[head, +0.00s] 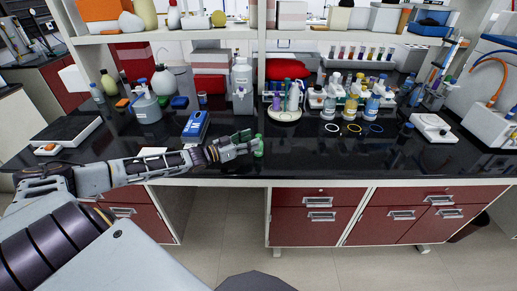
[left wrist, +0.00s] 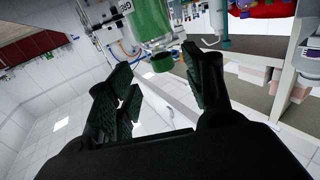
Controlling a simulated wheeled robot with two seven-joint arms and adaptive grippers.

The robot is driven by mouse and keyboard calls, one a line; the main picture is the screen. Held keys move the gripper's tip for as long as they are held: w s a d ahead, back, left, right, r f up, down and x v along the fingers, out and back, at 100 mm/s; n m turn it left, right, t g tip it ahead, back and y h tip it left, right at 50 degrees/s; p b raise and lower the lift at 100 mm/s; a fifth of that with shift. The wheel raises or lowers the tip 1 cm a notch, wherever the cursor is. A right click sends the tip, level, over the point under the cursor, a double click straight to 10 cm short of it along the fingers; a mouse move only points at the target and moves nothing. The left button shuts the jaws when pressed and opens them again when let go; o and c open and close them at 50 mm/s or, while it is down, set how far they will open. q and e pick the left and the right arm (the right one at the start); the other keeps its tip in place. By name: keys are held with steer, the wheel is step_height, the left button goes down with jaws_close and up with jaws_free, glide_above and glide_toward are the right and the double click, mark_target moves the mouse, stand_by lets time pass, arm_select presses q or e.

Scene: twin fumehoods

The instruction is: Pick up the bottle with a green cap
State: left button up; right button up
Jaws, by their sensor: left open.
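In the left wrist view, a green ring-like cap (left wrist: 163,63) and a larger green piece (left wrist: 148,20) show beyond the open fingers (left wrist: 160,88). The space between the fingers looks empty; whether they touch the bottle I cannot tell. My right gripper is out of view.
A blue device (head: 196,126) lies behind my left forearm. A large grey bottle (head: 242,88) and a round tray (head: 284,116) with small bottles stand farther back. Several coloured-label bottles (head: 351,105) stand to the right. The bench front at right is mostly clear.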

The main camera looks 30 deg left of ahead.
mark_target(258, 136)
arm_select(q)
steer(key=shift+w+d, duration=0.1)
steer(key=shift+w, duration=0.2)
steer(key=shift+w+d+f, duration=0.1)
steer(key=shift+w+d, duration=0.05)
steer(key=shift+w, duration=0.45)
steer(key=shift+x, duration=1.25)
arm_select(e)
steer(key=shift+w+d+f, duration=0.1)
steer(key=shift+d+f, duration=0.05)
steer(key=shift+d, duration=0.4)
arm_select(q)
steer(key=shift+w, duration=0.1)
jaws_close()
steer(key=shift+f, duration=0.1)
